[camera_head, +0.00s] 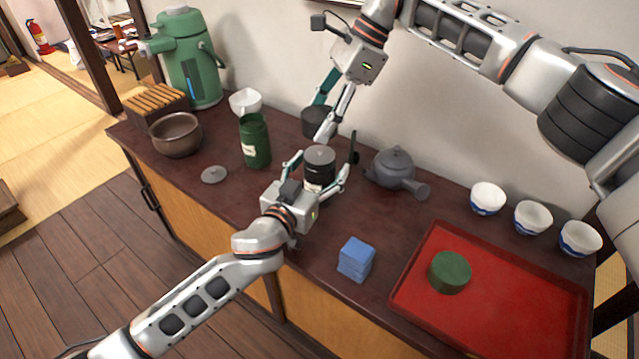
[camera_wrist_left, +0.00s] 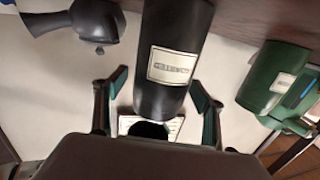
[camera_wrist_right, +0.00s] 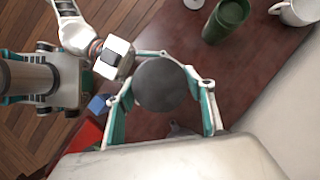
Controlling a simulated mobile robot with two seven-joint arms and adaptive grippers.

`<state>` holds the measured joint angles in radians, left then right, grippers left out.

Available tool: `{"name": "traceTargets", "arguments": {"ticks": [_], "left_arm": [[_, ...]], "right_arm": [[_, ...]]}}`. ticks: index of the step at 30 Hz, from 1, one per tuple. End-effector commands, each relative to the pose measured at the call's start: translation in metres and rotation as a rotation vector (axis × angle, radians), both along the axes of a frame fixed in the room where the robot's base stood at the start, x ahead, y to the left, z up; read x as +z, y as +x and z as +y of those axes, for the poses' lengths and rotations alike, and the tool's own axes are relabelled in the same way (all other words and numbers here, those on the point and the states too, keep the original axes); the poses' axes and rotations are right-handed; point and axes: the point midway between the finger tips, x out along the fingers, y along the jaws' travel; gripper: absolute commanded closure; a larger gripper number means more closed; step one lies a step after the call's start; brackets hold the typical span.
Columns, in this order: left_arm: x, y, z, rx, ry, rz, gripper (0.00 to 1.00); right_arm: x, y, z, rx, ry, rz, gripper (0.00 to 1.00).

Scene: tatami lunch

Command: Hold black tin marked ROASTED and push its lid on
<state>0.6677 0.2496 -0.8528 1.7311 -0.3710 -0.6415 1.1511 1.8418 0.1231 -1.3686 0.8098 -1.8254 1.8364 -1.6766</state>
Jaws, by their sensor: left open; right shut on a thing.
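A black tin (camera_head: 319,176) with a pale label and a grey top stands upright on the dark cabinet top. In the left wrist view the tin (camera_wrist_left: 172,88) appears upside down, its label (camera_wrist_left: 173,66) too blurred to read surely. My left gripper (camera_head: 323,162) is open, its fingers on either side of the tin with gaps showing. My right gripper (camera_head: 318,116) is shut on a black lid (camera_head: 315,121), held above and behind the tin, apart from it. The lid's round face (camera_wrist_right: 163,86) shows between the fingers in the right wrist view.
An open green tin (camera_head: 255,142) and a small grey disc (camera_head: 214,174) stand left of the black tin. A grey teapot (camera_head: 394,168) is close on the right.

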Motion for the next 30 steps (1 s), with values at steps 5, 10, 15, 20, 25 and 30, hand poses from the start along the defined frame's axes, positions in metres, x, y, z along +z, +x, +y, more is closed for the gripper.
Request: {"name": "traceTargets", "arguments": {"ticks": [5,10,15,20,25,30], "left_arm": [[0.0,0.0,0.0,0.0,0.0,0.0,0.49],[0.0,0.0,0.0,0.0,-0.001,0.0,0.9],[0.0,0.0,0.0,0.0,-0.001,0.0,0.9],[0.0,0.0,0.0,0.0,-0.001,0.0,0.9],[0.0,0.0,0.0,0.0,0.0,0.0,0.9],[0.0,0.0,0.0,0.0,0.0,0.001,0.9]], "right_arm": [[0.0,0.0,0.0,0.0,0.0,0.0,0.71],[0.0,0.0,0.0,0.0,0.0,0.0,0.71],[-0.007,0.0,0.0,0.0,0.001,0.002,0.71],[-0.028,-0.001,0.0,0.0,0.004,0.005,0.71],[-0.048,0.0,0.001,0.001,0.007,0.005,0.71],[-0.049,0.0,0.001,0.0,0.007,0.004,0.71]]}}
